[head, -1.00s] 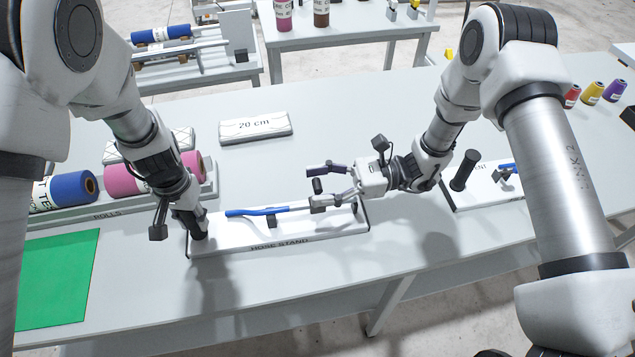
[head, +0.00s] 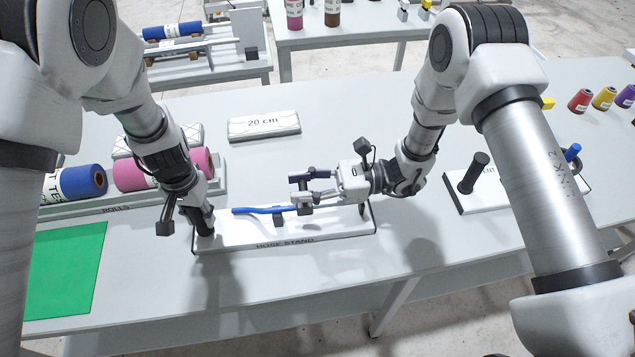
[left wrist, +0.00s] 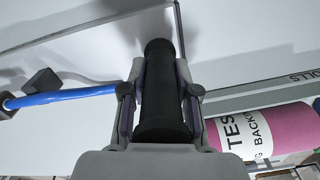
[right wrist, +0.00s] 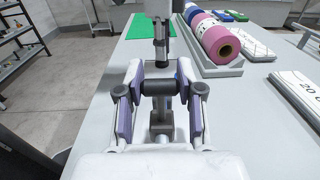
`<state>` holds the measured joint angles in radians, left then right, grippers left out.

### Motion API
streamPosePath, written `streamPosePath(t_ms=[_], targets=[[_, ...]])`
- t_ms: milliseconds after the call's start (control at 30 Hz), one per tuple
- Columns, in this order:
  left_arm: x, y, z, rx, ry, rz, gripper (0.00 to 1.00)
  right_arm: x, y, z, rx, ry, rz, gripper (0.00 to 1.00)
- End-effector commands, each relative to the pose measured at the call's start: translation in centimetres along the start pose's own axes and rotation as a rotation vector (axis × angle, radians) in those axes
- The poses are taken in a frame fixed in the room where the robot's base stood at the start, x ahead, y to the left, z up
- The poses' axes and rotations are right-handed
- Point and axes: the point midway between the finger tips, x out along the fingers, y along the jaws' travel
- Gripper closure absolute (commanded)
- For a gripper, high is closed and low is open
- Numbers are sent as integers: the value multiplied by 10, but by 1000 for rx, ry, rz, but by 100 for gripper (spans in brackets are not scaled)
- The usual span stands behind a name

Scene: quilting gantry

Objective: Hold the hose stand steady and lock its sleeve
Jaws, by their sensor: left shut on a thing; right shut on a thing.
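The hose stand (head: 340,226) is a long white base lying on the table, with a blue hose (head: 262,210) along it; the hose also shows in the left wrist view (left wrist: 62,97). My left gripper (head: 204,220) is shut on the black upright post at the stand's left end. This post (left wrist: 160,90) sits between the fingers in the left wrist view. My right gripper (head: 304,189) is above the stand near the hose's right end. In the right wrist view its fingers are shut on a dark sleeve (right wrist: 158,88) lying crosswise, with a grey fitting below it.
Rolls in a tray (head: 222,178) stand close behind my left gripper. A "20 cm" block (head: 263,126) lies behind the stand. A second white stand (head: 485,197) with a black post is at the right. A green mat (head: 65,270) lies at the left front.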

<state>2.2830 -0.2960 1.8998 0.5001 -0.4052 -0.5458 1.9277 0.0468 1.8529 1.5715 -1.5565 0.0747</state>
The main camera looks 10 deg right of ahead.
Motion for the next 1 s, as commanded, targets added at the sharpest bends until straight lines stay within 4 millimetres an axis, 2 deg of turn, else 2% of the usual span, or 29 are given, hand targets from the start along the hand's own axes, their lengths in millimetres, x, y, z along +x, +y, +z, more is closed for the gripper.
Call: streamPosePath(t_ms=[200, 233, 300, 667, 767, 1000], targets=[[3, 2, 2, -2, -9, 4, 100, 2, 1, -2, 1, 3, 4, 100], [3, 2, 2, -2, -9, 4, 100, 2, 1, -2, 1, 4, 4, 61], [3, 2, 2, -2, -9, 4, 100, 2, 1, -2, 1, 3, 4, 38], [2, 1, 2, 0, -6, 2, 100, -3, 0, -1, 0, 2, 0, 38], [2, 1, 2, 0, -6, 2, 100, -17, 0, -1, 0, 0, -3, 38], [2, 1, 1, 1, -5, 2, 100, -77, 0, -1, -1, 0, -5, 38]])
